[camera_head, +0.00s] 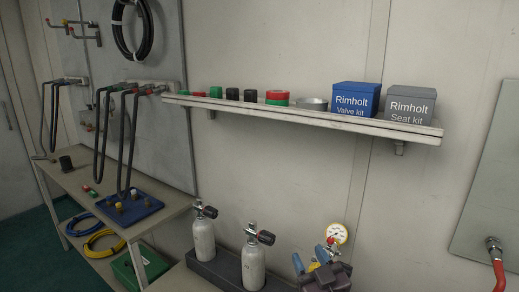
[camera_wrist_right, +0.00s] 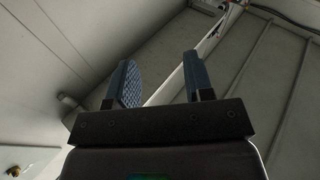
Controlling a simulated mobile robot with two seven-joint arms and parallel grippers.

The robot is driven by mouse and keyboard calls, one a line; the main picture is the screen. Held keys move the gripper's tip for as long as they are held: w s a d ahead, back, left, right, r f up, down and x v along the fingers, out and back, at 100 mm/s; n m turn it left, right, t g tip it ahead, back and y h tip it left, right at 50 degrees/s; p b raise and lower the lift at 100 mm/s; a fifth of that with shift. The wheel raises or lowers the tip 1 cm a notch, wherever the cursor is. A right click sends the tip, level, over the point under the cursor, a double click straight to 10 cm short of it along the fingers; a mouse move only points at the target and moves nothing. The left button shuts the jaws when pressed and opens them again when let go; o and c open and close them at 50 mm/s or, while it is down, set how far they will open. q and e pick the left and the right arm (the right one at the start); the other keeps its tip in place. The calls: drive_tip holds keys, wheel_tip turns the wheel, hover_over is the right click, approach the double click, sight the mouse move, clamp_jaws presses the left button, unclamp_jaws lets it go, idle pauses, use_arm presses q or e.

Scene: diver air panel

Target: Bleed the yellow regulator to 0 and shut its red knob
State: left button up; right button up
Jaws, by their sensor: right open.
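A round white gauge with a yellow rim (camera_head: 337,233) shows at the bottom, right of centre, in the head view. Its needle is too small to read. A small red part (camera_head: 330,241) shows at its lower left; I cannot tell if it is the red knob. The regulator body below is mostly hidden. My right gripper (camera_head: 310,258) is just below and left of the gauge, with its blue-padded fingers apart. In the right wrist view the gripper (camera_wrist_right: 163,80) is open, with nothing between the fingers. My left gripper is not in view.
Two grey cylinders with black valve knobs (camera_head: 204,235) (camera_head: 254,258) stand left of my right gripper. A wall shelf (camera_head: 300,115) above carries caps, a blue box (camera_head: 355,98) and a grey box (camera_head: 410,103). A red hose (camera_head: 498,272) hangs at the right. A bench (camera_head: 150,220) stands left.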

drive_tip(key=s+d+f+m+g+h, duration=0.45)
drive_tip(key=s+d+f+h, duration=0.25)
drive_tip(key=d, duration=0.3)
drive_tip(key=s+d+f+g, duration=0.2)
drive_tip(key=s+f+g, duration=0.15)
drive_tip(key=s, duration=0.45)
drive_tip(key=s+d+f+g, duration=0.2)
drive_tip(key=s+g, duration=0.2)
drive_tip(key=s, duration=0.4)
drive_tip(key=s+d+f+g, duration=0.3)
drive_tip(key=s+g, duration=0.1)
drive_tip(key=s, duration=0.4)
drive_tip(key=w+f+t+y, duration=0.1)
drive_tip(key=w+f+t, duration=0.6)
drive_tip(key=f, duration=0.3)
drive_tip(key=shift+w+a+t, duration=0.2)
drive_tip(key=shift+t, duration=0.4)
drive_tip(key=shift+f+n, duration=0.1)
drive_tip(key=shift+n, duration=0.15)
